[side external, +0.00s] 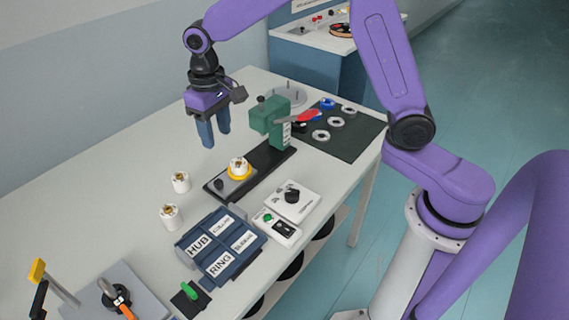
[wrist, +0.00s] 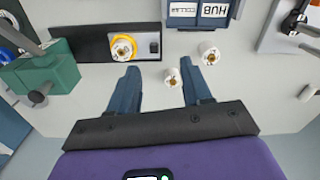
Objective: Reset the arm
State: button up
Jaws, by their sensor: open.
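My gripper (side external: 206,132) hangs above the back part of the white table, pointing down, to the left of the green press. Its two blue fingers are apart with nothing between them in the side view. In the wrist view the open fingers (wrist: 156,88) show the bare tabletop and one white spool (wrist: 172,77) between them in line of sight, well below. The purple arm is bent over the table from its base at the right.
A green press (side external: 270,118) stands on a black base with a yellow-ringed spool (side external: 239,168). Two white spools (side external: 181,182) (side external: 170,216) stand left of it. A blue labelled bin (side external: 220,244), a white control box (side external: 292,199) and a dark mat (side external: 345,132) with rings occupy the table. The back-left tabletop is clear.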

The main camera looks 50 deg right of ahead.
jog(key=s+d+n, duration=0.3)
jog(key=s, duration=0.7)
jog(key=s+d+r+n, duration=0.1)
jog(key=s+d+n, duration=0.3)
jog(key=s, duration=0.6)
jog(key=s+d+n, duration=0.3)
jog(key=s, duration=0.7)
jog(key=shift+s+d+r+n, duration=0.2)
jog(key=shift+s+d+n, duration=0.1)
